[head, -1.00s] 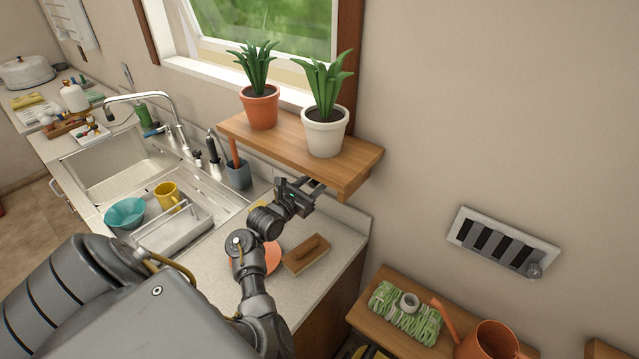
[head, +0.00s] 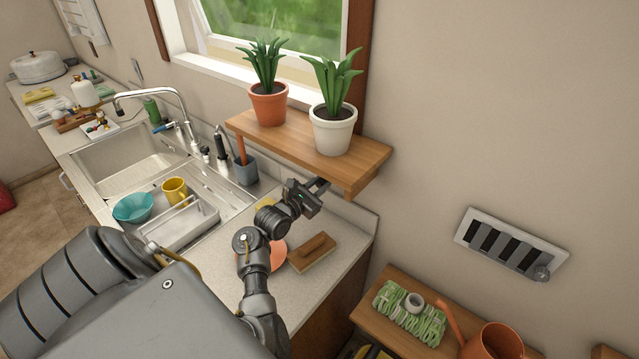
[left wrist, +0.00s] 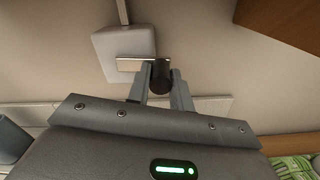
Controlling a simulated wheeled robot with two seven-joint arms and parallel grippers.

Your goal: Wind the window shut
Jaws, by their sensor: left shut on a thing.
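The window (head: 275,30) is at the top of the head view, and its light sash seems to sit at an angle to the frame. In the left wrist view, a white winder box (left wrist: 122,45) on the wall carries a short metal crank arm (left wrist: 130,64) with a dark knob (left wrist: 160,72) at its end. My left gripper (head: 318,185) reaches under the wooden shelf below the window. In the wrist view its two fingers (left wrist: 159,88) are shut on the dark knob. The winder is hidden by the shelf in the head view. My right gripper is out of view.
The wooden shelf (head: 290,147) just above my left gripper bears a terracotta-potted plant (head: 268,104) and a white-potted plant (head: 333,130). A vent (head: 510,243) is on the wall to the right.

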